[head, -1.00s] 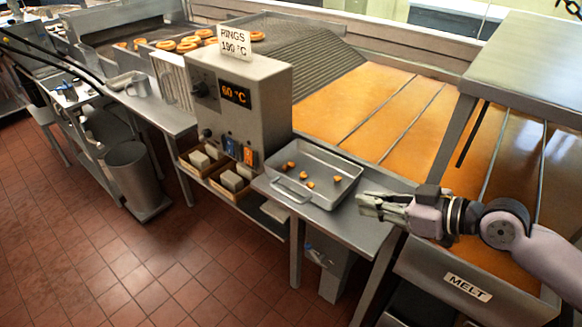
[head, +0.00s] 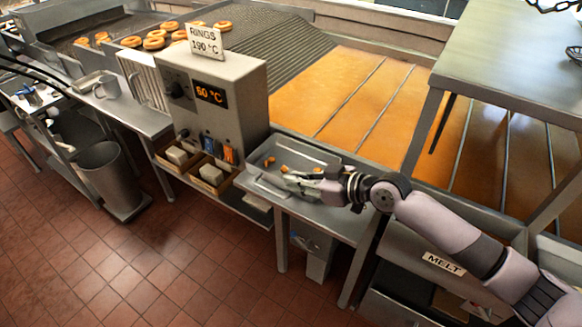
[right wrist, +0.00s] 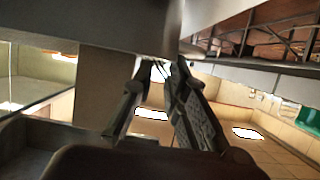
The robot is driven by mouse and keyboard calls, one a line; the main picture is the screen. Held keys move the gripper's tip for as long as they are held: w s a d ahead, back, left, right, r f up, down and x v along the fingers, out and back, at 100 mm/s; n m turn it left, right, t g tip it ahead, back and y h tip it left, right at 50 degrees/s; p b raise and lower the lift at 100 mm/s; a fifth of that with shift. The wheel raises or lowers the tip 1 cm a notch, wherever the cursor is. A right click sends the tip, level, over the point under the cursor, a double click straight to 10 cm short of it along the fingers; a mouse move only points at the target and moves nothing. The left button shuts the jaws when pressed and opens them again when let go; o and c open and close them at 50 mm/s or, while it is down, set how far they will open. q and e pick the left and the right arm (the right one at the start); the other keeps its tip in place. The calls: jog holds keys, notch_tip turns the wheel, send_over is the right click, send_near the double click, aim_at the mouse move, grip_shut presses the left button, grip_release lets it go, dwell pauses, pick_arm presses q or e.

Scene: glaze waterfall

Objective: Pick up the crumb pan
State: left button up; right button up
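The crumb pan (head: 267,178) is a shallow grey metal tray with several orange-brown crumbs in it. It sits on the grey side table right of the control box. My right gripper (head: 288,181) reaches in from the right, over the pan's front part, and hides part of the pan and its front side. Whether it touches the pan is unclear. In the right wrist view its two fingers (right wrist: 164,68) stand apart with a gap and nothing visible between them. My left gripper does not show.
The control box (head: 222,120) with a 190 °C sign stands left of the pan. The orange glaze bed (head: 350,95) lies behind, and a raised metal table (head: 510,60) at the right. A bin (head: 105,175) stands left. Red floor in front is open.

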aim_at(278, 178)
jog(key=shift+w+a+p, duration=0.25)
jog(key=shift+a+p, duration=0.1)
jog(key=p+x, duration=0.1)
jog(key=x, duration=0.2)
jog(key=shift+w+a+f, duration=0.15)
jog(key=shift+a, duration=0.05)
jog(key=shift+w+a+f, duration=0.2)
jog(key=shift+a+f, duration=0.05)
jog(key=shift+a, duration=0.05)
jog(key=shift+d, duration=0.1)
grip_shut()
jog(key=shift+r, duration=0.2)
